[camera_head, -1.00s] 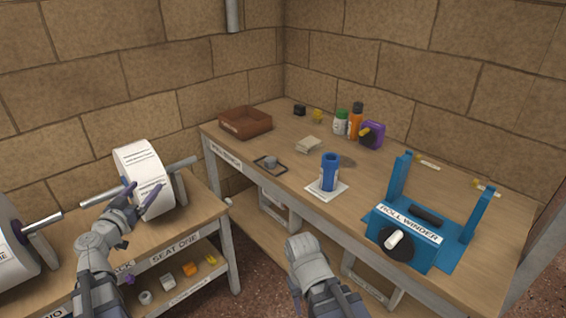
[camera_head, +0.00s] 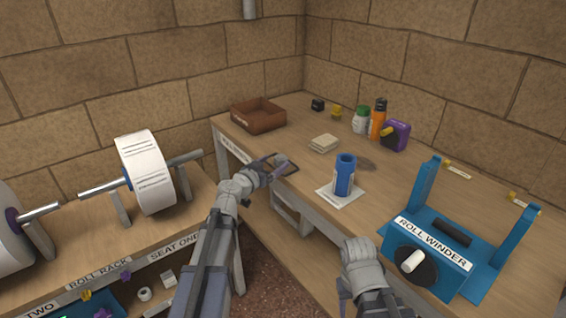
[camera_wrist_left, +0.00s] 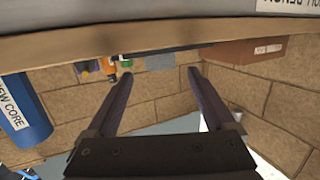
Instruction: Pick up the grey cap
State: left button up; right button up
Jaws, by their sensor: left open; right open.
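The grey cap (camera_head: 281,160) sits on a small black-framed tray (camera_head: 290,171) near the left front edge of the workbench. My left gripper (camera_head: 272,166) is open at the bench edge, right beside the cap, and partly hides the tray. In the left wrist view, which is upside down, a grey block that looks like the cap (camera_wrist_left: 160,62) shows beyond and between the open fingertips (camera_wrist_left: 160,74). Nothing is held. My right gripper (camera_head: 344,287) is low in front of the bench; its fingers are mostly hidden behind its wrist.
A brown box (camera_head: 259,117) stands behind the cap. A beige pad (camera_head: 323,143) and a blue core (camera_head: 345,175) on a white card are to the right. The blue roll winder (camera_head: 430,245) fills the right end. The roll rack (camera_head: 105,235) stands at left.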

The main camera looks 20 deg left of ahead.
aim_at(277, 161)
pick_arm(q)
jog(key=shift+f+b+x, duration=0.15)
jog(key=shift+b+x, duration=0.2)
jog(key=shift+x, duration=1.05)
jog(key=shift+f+b+x, duration=0.15)
jog(key=shift+b+x, duration=0.2)
jog(key=shift+x, duration=1.05)
jog(key=shift+s+a, duration=0.1)
grip_shut()
jog(key=shift+r, duration=0.1)
notch_tip(277, 161, up, 10)
jog(key=p, duration=1)
